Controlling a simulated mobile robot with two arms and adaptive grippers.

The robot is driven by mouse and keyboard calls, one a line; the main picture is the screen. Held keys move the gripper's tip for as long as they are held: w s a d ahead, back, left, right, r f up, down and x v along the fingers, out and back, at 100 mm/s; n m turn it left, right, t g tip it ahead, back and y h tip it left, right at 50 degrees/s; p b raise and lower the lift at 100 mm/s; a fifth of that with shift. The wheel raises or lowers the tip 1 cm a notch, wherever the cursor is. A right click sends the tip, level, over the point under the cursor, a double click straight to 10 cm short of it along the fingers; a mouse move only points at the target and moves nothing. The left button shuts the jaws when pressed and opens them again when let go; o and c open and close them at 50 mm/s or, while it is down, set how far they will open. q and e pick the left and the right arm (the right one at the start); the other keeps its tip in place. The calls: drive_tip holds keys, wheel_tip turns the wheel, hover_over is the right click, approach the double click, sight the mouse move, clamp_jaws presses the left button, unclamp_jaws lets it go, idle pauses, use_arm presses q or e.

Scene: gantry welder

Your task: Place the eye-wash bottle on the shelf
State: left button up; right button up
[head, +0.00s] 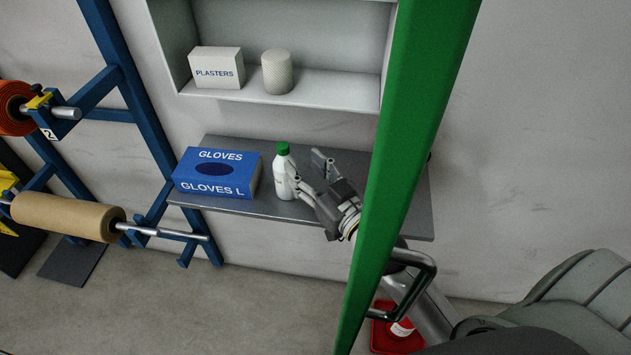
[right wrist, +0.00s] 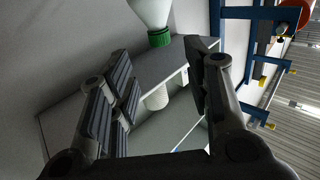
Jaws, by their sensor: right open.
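The eye-wash bottle (head: 281,172), white with a green cap, stands upright on the grey ledge (head: 230,205) just right of the blue gloves box. In the right wrist view the bottle (right wrist: 151,12) shows upside down at the top, its green cap (right wrist: 160,38) just beyond the fingers. My right gripper (head: 307,166) is open at the right side of the bottle, one finger close to it; I cannot tell whether they touch. It also shows in the right wrist view (right wrist: 162,75), with nothing held. The white shelf (head: 310,90) is above the ledge. My left gripper is not in view.
A plasters box (head: 216,68) and a white roll (head: 276,72) stand on the shelf, with free room to their right. The gloves box (head: 217,174) is close left of the bottle. A green upright panel (head: 415,110) with a dark handle crosses in front of my right arm.

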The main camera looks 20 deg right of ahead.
drive_tip(key=shift+s+d, duration=0.15)
drive_tip(key=shift+s, duration=0.6)
drive_tip(key=shift+s+d, duration=0.15)
drive_tip(key=shift+s, duration=0.55)
